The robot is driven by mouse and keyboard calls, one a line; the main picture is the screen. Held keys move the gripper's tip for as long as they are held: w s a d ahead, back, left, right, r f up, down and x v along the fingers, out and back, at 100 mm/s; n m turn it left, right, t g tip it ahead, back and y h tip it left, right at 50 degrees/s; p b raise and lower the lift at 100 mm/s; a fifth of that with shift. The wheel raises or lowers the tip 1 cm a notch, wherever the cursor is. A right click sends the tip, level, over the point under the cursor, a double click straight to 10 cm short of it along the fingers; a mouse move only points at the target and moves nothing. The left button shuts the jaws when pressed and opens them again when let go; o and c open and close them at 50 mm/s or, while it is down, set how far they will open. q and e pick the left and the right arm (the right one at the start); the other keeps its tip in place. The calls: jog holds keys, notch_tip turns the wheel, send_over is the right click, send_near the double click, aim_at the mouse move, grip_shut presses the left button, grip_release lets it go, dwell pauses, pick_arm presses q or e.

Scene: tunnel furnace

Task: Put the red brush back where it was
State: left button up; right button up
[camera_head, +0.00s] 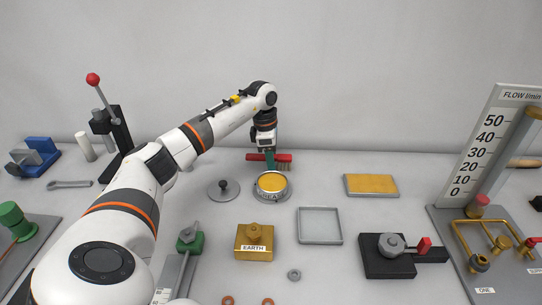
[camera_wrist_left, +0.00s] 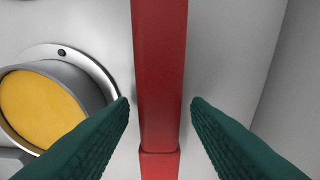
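The red brush (camera_head: 284,158) lies near the back of the table, just behind the round dish with the yellow top (camera_head: 271,183). In the left wrist view the red brush (camera_wrist_left: 160,60) runs straight down between the two green fingers. My left gripper (camera_head: 270,161) reaches down over the brush from above. In the left wrist view the left gripper (camera_wrist_left: 160,103) is open, with a gap between each finger and the brush. My right gripper is not in view.
A grey lid with a knob (camera_head: 224,188) lies left of the dish. A yellow sponge-like slab (camera_head: 371,185) and an empty grey tray (camera_head: 319,225) lie to the right. A brass EARTH block (camera_head: 254,243) stands in front. The wall is close behind the brush.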

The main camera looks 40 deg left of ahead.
pick_arm(q)
jog(key=shift+r, duration=0.15)
notch_tip(320, 180, up, 12)
jog(key=a, duration=0.1)
jog(key=shift+s, duration=0.45)
jog(key=shift+a, duration=0.1)
